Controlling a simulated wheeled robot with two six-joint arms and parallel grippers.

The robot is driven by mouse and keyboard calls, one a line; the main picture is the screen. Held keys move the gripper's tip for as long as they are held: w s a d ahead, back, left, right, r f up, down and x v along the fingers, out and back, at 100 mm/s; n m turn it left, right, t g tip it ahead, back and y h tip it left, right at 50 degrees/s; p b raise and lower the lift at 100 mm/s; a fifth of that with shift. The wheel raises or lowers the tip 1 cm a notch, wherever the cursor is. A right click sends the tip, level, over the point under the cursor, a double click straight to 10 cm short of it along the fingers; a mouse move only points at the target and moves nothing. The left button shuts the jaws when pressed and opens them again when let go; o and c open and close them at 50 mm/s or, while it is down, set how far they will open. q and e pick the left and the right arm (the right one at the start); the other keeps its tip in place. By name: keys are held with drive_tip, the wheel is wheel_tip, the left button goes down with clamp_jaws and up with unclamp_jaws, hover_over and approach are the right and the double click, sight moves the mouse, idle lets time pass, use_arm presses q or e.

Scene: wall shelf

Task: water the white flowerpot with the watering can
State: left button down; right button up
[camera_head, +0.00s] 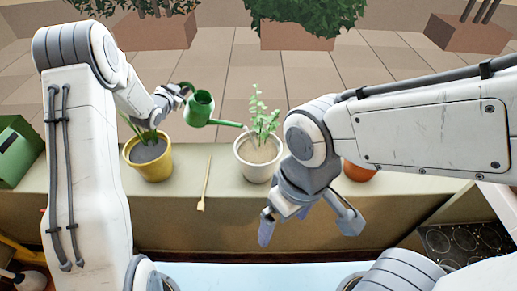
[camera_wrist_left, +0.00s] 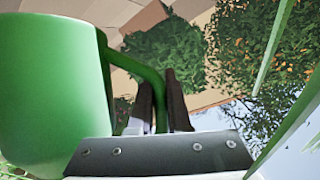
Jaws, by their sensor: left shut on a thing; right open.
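The green watering can (camera_head: 200,108) is held above the ledge, with its spout pointing right toward the white flowerpot (camera_head: 256,167). The spout tip is at the left of the plant, above the pot's rim in the picture; I see no water. The white flowerpot stands upright with soil and a leafy green plant. My left gripper (camera_head: 184,88) is shut on the watering can's handle; the left wrist view shows the can (camera_wrist_left: 55,90) at left and its handle between the fingers (camera_wrist_left: 160,105). My right gripper (camera_head: 305,222) is open and empty in front of the ledge, right of the white pot.
A yellow pot (camera_head: 150,165) with a plant stands left of the white one. An orange pot (camera_head: 358,172) is partly hidden behind my right arm. A wooden stick-like tool (camera_head: 205,185) lies between the yellow and white pots. A green box (camera_head: 15,150) is at far left.

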use_arm(q)
drive_tip(key=shift+s+d+f+b, duration=0.15)
drive_tip(key=shift+d+f+b, duration=0.2)
drive_tip(key=shift+f+b, duration=0.6)
drive_tip(key=shift+d+r+m, duration=0.1)
drive_tip(key=shift+r+m, duration=0.2)
drive_tip(key=shift+r, duration=0.1)
